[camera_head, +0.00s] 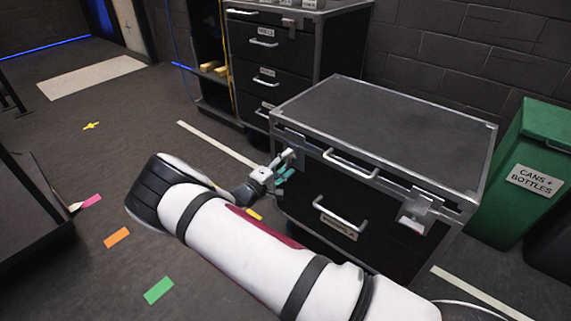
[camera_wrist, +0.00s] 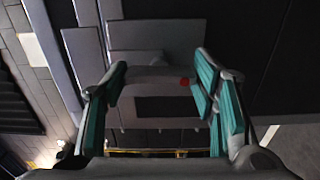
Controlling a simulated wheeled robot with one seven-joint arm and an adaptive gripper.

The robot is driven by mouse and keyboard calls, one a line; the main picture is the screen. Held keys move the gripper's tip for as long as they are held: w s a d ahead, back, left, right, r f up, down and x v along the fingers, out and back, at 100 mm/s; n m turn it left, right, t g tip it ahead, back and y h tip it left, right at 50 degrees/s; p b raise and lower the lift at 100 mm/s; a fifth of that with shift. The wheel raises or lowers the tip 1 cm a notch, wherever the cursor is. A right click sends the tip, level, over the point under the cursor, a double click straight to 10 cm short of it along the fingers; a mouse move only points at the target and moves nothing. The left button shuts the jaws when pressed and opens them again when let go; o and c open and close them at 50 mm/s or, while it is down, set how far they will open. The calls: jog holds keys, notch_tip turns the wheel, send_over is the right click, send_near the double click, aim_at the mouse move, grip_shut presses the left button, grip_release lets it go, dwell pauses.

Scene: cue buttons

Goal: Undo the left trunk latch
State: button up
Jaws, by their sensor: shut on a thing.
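The trunk (camera_head: 385,120) is a black case with silver edges, and its lid is down. Its left latch (camera_head: 290,136) is a grey metal plate at the front left corner, partly hidden by my gripper. My gripper (camera_head: 284,167) is at this latch, with its teal fingers against the trunk's front. In the wrist view, my gripper (camera_wrist: 159,78) has a finger at each side of a grey latch piece (camera_wrist: 150,75) and is shut on it. A small red spot shows by the right finger. The right latch (camera_head: 416,213) is on the trunk's front right, apart from my gripper.
A green bin (camera_head: 525,165) marked "CANS + BOTTLES" stands right of the trunk. A drawer cabinet (camera_head: 270,60) stands behind it. A lid handle (camera_head: 350,163) and a drawer handle (camera_head: 338,214) stick out of the trunk's front. The floor at left is mostly open, with coloured tape marks.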

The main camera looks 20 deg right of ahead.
jog(key=o, duration=1.2)
jog(key=v, duration=1.2)
